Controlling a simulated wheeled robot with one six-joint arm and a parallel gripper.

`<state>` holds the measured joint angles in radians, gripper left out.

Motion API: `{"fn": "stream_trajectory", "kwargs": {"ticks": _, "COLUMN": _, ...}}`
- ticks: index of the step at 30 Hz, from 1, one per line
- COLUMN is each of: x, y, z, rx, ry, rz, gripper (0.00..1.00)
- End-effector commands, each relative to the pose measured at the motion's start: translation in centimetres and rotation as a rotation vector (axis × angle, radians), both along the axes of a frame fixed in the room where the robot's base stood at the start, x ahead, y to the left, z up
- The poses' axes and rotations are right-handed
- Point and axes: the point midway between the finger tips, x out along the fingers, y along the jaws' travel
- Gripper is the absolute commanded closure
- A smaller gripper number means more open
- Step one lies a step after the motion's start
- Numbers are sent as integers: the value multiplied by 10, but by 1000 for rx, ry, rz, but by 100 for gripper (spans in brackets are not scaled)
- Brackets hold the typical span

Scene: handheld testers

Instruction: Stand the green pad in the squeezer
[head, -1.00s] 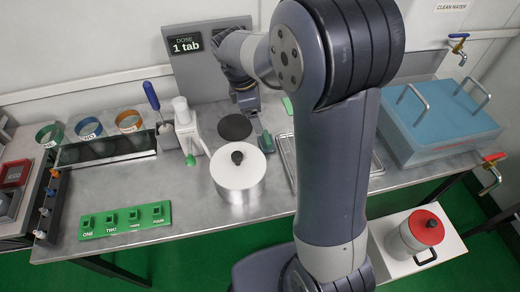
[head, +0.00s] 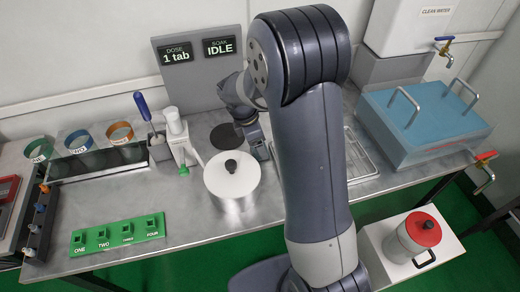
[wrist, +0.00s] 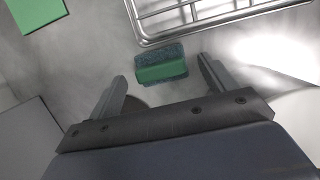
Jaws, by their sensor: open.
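In the wrist view a small green block with a dark teal, mottled edge (wrist: 160,65) lies just beyond and between my fingertips, on the grey worktop. A flat green piece (wrist: 35,10) is cut off at the upper left. I cannot tell for sure which of these is the green pad, or whether the teal part is a holder. My gripper (wrist: 162,72) is open, with nothing between its fingers. In the head view my gripper (head: 258,143) is low over the worktop, partly hidden by my arm. I cannot identify the squeezer with certainty.
A wire rack (wrist: 200,14) lies just beyond the green block. A white-lidded pot (head: 232,175), a dark disc (head: 224,135) and a white dispenser (head: 180,140) stand left of my arm. A blue-topped tank (head: 425,115) stands right.

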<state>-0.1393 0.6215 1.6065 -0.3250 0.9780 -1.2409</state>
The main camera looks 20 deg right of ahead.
Motion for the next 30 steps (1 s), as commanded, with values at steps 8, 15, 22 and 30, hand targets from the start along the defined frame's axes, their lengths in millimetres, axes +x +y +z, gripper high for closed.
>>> {"fn": "stream_trajectory", "kwargs": {"ticks": 8, "x": 0, "y": -2, "z": -7, "rx": 0, "ry": -1, "rz": 0, "gripper": 20}}
{"fn": "stream_trajectory", "kwargs": {"ticks": 15, "x": 0, "y": -2, "z": -7, "rx": 0, "ry": -1, "rz": -1, "gripper": 36}}
{"fn": "stream_trajectory", "kwargs": {"ticks": 22, "x": 0, "y": -2, "z": -7, "rx": 0, "ry": -1, "rz": -1, "gripper": 55}}
{"fn": "stream_trajectory", "kwargs": {"ticks": 30, "x": 0, "y": -2, "z": -7, "rx": 0, "ry": -1, "rz": -1, "gripper": 72}}
